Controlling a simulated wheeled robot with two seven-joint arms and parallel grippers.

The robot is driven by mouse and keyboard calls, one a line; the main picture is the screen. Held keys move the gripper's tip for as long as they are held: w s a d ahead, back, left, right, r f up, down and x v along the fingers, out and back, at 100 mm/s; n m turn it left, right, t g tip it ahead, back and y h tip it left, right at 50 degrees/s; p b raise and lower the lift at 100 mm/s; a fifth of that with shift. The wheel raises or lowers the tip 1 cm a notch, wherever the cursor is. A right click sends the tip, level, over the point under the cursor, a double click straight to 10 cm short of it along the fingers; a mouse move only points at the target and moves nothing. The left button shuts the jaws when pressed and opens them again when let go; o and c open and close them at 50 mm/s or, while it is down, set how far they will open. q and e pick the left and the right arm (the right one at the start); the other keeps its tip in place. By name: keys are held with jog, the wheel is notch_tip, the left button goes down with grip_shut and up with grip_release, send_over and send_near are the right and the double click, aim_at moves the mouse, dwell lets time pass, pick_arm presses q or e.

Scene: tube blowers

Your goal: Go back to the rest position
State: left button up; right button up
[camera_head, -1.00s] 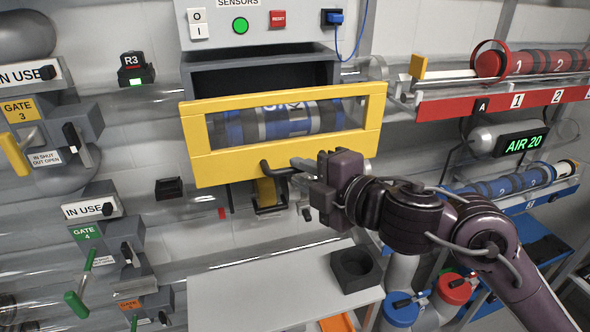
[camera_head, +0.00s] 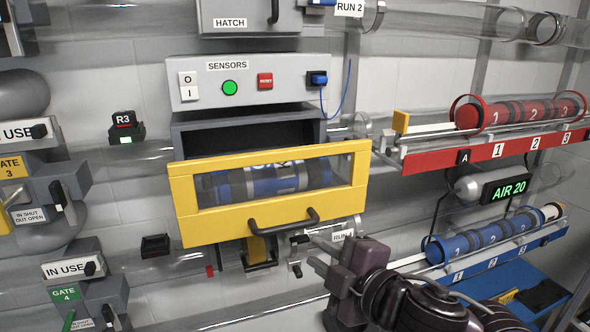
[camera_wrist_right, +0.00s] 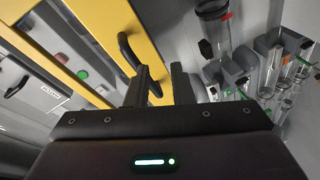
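My right gripper (camera_head: 318,256) is in the head view just below and right of the black handle (camera_head: 284,224) of the yellow-framed hatch door. It looks clear of the handle. My left gripper is not in view.
A grey sensor panel (camera_head: 208,88) is above the door. Racks with red (camera_head: 525,112) and blue (camera_head: 490,240) capsules stand at the right. Gate levers and grey valve boxes (camera_head: 88,300) line the left. Clear tubes run across the wall.

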jog(key=s+d+f+m+g+h, duration=0.2)
jog(key=d+f+m+h, duration=0.15)
jog(key=f+m, duration=0.35)
jog(key=s+d+f+m+g+h, duration=0.1)
jog(key=s+d+f+m+h, duration=0.15)
jog(key=d+f+m, duration=0.45)
jog(key=s+d+f+m+g+h, duration=0.1)
jog(key=s+d+f+m+g, duration=0.1)
jog(key=s+f+g, duration=0.4)
jog(key=s+d+f+m+g+h, duration=0.1)
jog(key=s+d+f+m, duration=0.1)
jog(key=s+f, duration=0.6)
notch_tip(320, 180, down, 31)
jog(key=s+g, duration=0.1)
jog(key=s, duration=0.1)
jog(key=s+d+f+g, duration=0.1)
jog(key=s+d+f, duration=0.2)
jog(key=s+f, duration=1.4)
jog(key=shift+s+n, duration=0.3)
jog(key=shift+s, duration=0.45)
